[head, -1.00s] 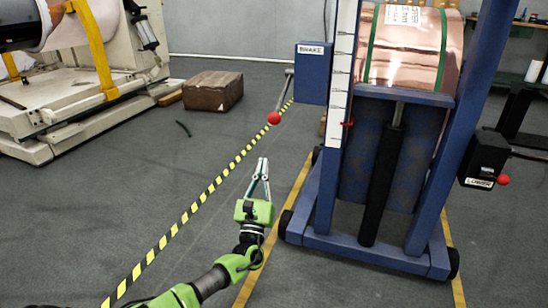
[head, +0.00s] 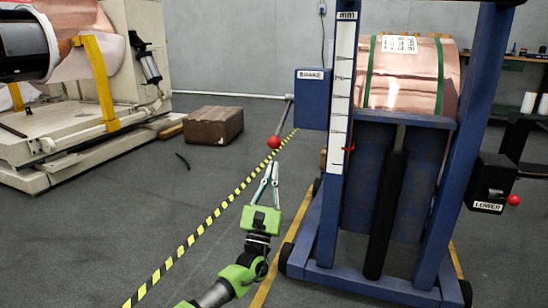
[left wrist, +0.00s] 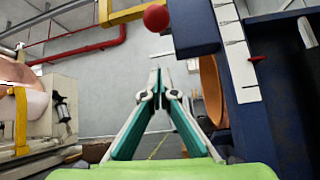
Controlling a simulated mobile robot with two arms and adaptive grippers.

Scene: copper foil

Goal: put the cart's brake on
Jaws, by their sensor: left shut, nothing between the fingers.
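The blue cart (head: 425,190) stands right of centre and carries a copper roll (head: 405,88) with green straps. A blue box labelled BRAKE (head: 312,92) is on its left post. A lever with a red ball knob (head: 274,142) slants down and left from that box. My left gripper (head: 271,164) points up with its fingertips together, empty, just below the knob in the picture and apart from it. In the left wrist view the red knob (left wrist: 155,17) is above the fingertips (left wrist: 158,72). My right gripper is not in view.
A black box labelled LOWER (head: 490,182) with its own red knob (head: 514,200) is on the cart's right side. A brown box (head: 213,125) lies on the floor behind. A white machine (head: 75,125) stands at left. The floor left of the cart is mostly clear.

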